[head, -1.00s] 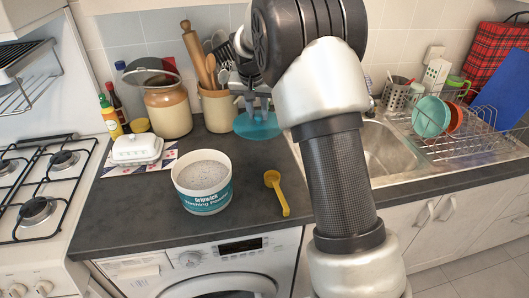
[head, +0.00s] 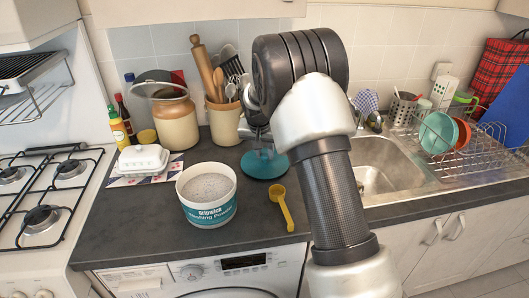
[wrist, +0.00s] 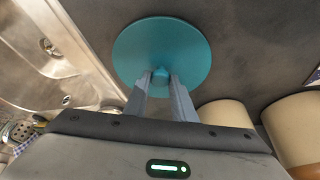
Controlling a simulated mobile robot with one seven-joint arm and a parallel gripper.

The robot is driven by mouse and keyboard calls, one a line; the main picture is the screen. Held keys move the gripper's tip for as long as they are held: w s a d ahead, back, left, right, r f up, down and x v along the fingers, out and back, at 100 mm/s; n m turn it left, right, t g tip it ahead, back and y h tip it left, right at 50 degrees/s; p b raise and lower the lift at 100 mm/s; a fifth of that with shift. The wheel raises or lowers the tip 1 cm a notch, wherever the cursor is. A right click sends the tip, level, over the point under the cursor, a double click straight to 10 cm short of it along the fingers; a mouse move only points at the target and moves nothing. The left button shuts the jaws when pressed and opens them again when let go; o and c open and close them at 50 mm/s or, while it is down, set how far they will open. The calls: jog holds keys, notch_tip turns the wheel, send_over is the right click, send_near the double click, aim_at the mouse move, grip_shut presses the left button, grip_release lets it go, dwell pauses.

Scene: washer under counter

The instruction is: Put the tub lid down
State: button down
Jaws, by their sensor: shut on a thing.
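The tub lid (head: 264,164) is a flat teal disc, level, at the counter between the utensil crock and the sink. In the wrist view the lid (wrist: 190,45) shows whole, with a small knob at its near side. My gripper (wrist: 161,76) is shut on that knob. In the head view my gripper (head: 262,143) is above the lid, partly hidden by my arm. The lid looks at or very close to the worktop; I cannot tell if it touches. The open washing powder tub (head: 208,212) stands to its left, full of pale powder.
A yellow scoop (head: 281,205) lies in front of the lid. The sink (head: 385,170) is to the right. A white butter dish (head: 143,159) sits on the left. Bare worktop (head: 150,230) lies around the tub.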

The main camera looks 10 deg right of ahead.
jog(key=c, duration=1.9)
grip_release()
jog(key=shift+f, duration=0.15)
jog(key=o, duration=0.4)
